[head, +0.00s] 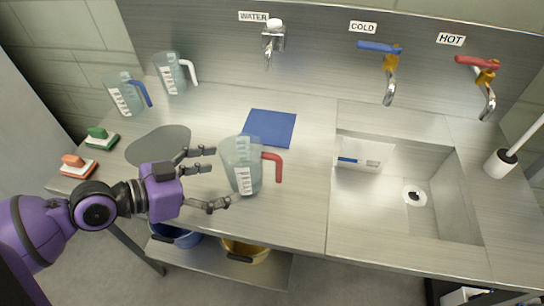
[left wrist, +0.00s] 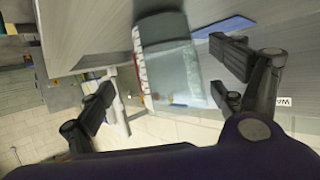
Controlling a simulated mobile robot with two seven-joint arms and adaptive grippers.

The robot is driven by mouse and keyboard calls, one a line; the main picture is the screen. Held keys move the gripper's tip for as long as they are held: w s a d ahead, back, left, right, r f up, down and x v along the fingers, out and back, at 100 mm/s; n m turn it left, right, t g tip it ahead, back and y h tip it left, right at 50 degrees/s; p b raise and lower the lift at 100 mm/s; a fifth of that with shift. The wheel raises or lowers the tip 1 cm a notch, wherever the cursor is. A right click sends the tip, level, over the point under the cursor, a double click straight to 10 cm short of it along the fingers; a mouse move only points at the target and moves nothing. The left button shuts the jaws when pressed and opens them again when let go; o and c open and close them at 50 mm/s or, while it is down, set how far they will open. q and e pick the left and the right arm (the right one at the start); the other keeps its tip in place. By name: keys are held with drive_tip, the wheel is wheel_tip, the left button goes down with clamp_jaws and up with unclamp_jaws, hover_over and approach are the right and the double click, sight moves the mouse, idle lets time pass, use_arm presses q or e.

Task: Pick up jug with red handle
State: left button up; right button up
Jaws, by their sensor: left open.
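The jug with the red handle (head: 242,165) stands upright on the steel counter, its handle on the right side. It is clear with white markings. In the left wrist view the jug (left wrist: 172,60) lies ahead, between the two fingers. My left gripper (head: 217,178) is open just left of the jug, fingers pointing toward it, one farther back and one nearer the front edge. The gripper (left wrist: 165,100) looks empty in the left wrist view. My right gripper is not in view.
A blue-handled jug (head: 122,95) and a white-handled jug (head: 170,75) stand at the back left. A blue mat (head: 269,128) lies behind the red-handled jug. Two brushes, green (head: 101,137) and orange (head: 78,166), lie at left. A sink (head: 450,215) is at right.

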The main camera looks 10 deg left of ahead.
sight(230, 173)
use_arm(q)
drive_tip(key=shift+w+d, duration=0.25)
drive_tip(key=shift+d, duration=0.05)
drive_tip(key=shift+w+d, duration=0.3)
drive_tip(key=shift+w, duration=0.1)
drive_tip(key=shift+w+d+f+p, duration=0.15)
drive_tip(key=shift+p, duration=0.15)
drive_tip(key=shift+w+d+f, duration=0.2)
drive_tip(key=shift+w+d, duration=0.1)
drive_tip(key=shift+w, duration=0.1)
drive_tip(key=x, duration=0.2)
drive_tip(key=p+x, duration=0.1)
drive_tip(key=x, duration=0.1)
drive_tip(key=shift+w+r, duration=0.15)
drive_tip(key=shift+w, duration=0.25)
drive_tip(key=shift+w+d+f, duration=0.2)
drive_tip(key=shift+f, duration=0.05)
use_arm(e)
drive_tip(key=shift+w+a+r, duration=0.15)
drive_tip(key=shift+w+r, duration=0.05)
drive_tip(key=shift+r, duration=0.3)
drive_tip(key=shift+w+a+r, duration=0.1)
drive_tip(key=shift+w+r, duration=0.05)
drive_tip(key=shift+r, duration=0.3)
use_arm(q)
drive_tip(key=shift+s, duration=0.1)
